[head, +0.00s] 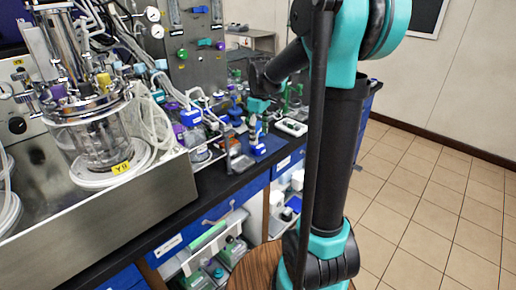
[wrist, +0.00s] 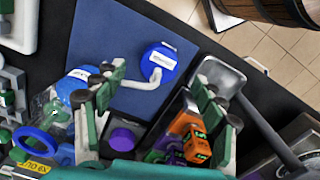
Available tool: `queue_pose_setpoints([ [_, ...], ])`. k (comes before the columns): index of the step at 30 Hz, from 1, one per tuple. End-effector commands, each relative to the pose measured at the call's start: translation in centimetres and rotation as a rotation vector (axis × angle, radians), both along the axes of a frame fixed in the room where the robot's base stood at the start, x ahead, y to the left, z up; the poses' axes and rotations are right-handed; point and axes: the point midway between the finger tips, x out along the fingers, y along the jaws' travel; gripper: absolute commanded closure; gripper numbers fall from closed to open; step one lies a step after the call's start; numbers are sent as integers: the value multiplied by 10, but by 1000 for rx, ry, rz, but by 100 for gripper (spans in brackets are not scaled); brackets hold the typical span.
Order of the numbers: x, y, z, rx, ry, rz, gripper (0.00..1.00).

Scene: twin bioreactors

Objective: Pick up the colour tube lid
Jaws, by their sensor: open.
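No lid is plainly marked as the colour tube lid. In the wrist view, a round blue lid-like piece (wrist: 157,62) with a white label lies on a blue mat (wrist: 105,38), a whitish bent piece beside it. A purple cap-like piece (wrist: 122,139) shows nearer my gripper's base. Another blue labelled piece (wrist: 75,88) is at the left finger, partly hidden by it. My gripper (wrist: 157,95) is open, its fingers spread to either side, with nothing clearly gripped. In the head view my gripper (head: 259,104) is over the bench's far end; small parts there are hard to tell apart.
Orange and purple blocks (wrist: 197,148) crowd the right finger. A grey metal scoop-like piece (wrist: 222,76) lies right of the mat. A glass reactor vessel (head: 92,135) stands on a steel housing at left. A round wooden top (head: 255,270) stands before the bench. The tiled floor at right is clear.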

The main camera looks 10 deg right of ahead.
Motion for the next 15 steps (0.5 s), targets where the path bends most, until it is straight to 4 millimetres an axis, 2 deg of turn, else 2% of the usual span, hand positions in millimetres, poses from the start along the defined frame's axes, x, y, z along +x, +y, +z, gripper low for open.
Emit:
queue_pose_setpoints([
  [9, 2, 2, -40, 0, 0, 0, 29],
  [15, 2, 2, -51, 0, 0, 0, 29],
])
